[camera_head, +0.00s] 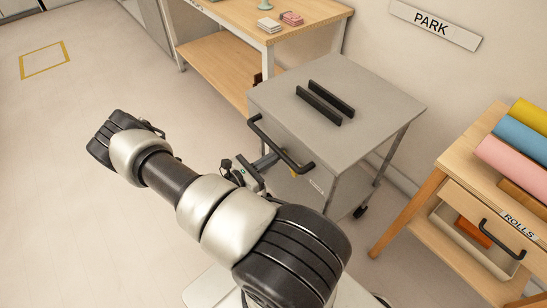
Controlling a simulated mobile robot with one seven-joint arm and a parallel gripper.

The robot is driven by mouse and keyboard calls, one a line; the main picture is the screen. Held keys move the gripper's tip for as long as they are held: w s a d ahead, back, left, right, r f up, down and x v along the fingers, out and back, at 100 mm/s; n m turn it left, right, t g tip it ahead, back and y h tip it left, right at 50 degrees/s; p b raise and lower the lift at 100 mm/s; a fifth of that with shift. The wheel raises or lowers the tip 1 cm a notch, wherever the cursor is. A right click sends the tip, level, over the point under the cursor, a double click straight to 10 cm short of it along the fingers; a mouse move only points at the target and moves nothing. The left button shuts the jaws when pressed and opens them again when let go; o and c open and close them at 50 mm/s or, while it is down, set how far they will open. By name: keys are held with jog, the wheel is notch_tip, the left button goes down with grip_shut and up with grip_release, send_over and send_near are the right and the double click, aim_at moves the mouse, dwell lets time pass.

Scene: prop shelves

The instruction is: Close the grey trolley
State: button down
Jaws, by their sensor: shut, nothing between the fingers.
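The grey trolley (375,97) stands right of centre, against the wall under a PARK sign. It has a flat grey top with two black bars (325,101) on it, and a long black handle (279,146) across its front. A small yellow bit shows on the front below the handle. My arm covers part of the front, so I cannot tell how far any drawer stands open. My gripper (272,160) is shut and empty, close in front of the trolley just beneath the handle; I cannot tell whether it touches.
A wooden table (225,12) with small items stands behind, left of the trolley. A wooden rolls cart (455,175) with coloured rolls (515,155) and a black-handled drawer (502,240) stands to the right. The floor at left is clear, with a yellow taped rectangle (44,60).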

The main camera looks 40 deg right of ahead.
jog(key=shift+d, duration=0.1)
jog(key=s+d+b, duration=0.3)
jog(key=d, duration=2.3)
jog(key=shift+d+r, duration=0.2)
jog(key=w+a+p, duration=0.1)
jog(key=a, duration=1.3)
jog(key=shift+w+a+f, duration=0.25)
jog(key=shift+w+a, duration=0.05)
